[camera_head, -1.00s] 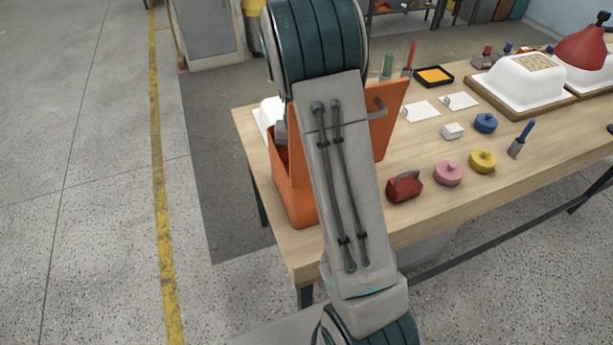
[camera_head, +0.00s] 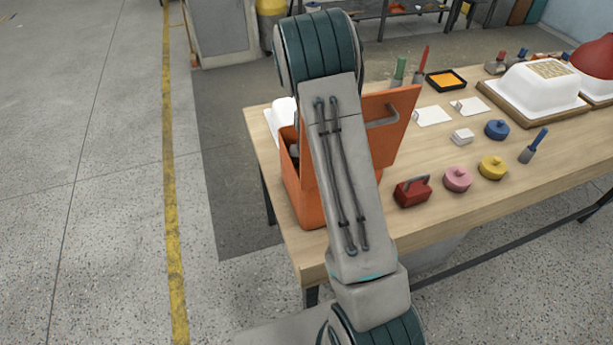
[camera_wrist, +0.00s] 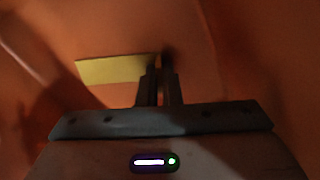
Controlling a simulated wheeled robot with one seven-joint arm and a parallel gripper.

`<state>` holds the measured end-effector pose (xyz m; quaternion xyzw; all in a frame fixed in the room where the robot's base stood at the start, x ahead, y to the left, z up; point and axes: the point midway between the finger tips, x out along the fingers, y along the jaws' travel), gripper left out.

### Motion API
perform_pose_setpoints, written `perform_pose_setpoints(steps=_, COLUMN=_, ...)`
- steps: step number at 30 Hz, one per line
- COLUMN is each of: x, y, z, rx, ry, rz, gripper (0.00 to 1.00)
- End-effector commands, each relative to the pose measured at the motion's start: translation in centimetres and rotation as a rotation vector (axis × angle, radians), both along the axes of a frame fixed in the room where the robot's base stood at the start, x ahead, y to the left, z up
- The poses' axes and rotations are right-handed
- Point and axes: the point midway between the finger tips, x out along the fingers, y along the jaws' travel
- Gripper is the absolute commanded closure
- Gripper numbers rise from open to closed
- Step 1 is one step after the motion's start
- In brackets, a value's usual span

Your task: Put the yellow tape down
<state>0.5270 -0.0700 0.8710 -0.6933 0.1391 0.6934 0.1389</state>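My gripper (camera_wrist: 159,85) is down inside an orange box (camera_head: 302,200) at the table's near left corner; in the head view my arm hides it. In the wrist view its two dark fingers stand close together, with nothing clearly visible between them. A flat pale yellow piece (camera_wrist: 115,69) lies against the orange surface, its right end beside the left fingertip. I cannot tell whether it is tape or whether it touches the finger. A round yellow piece with a knob (camera_head: 493,168) sits on the wooden table, apart from my gripper.
The box's orange lid (camera_head: 393,122) stands open on its right side. A red block with a handle (camera_head: 412,192), a pink round piece (camera_head: 457,179) and a blue one (camera_head: 497,129) are on the table. White shells (camera_head: 540,88) stand at back right. Bare wood lies along the front edge.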

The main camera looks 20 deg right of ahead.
Motion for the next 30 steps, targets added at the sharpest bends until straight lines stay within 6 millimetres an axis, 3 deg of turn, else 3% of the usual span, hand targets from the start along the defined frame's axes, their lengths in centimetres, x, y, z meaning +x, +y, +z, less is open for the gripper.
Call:
perform_pose_setpoints(steps=1, x=0.0, y=0.0, z=-0.1, rx=0.000, ry=0.000, rz=0.000, gripper=0.87)
perform_pose_setpoints(steps=3, x=0.0, y=0.0, z=0.0, rx=0.000, ry=0.000, rz=0.000, gripper=0.73)
perform_pose_setpoints(steps=16, x=0.1, y=0.0, z=0.9, rx=0.000, ry=-0.002, rz=0.000, gripper=0.73)
perform_pose_setpoints(steps=30, x=0.1, y=0.0, z=9.5, rx=0.000, ry=-0.004, rz=-0.001, gripper=0.73)
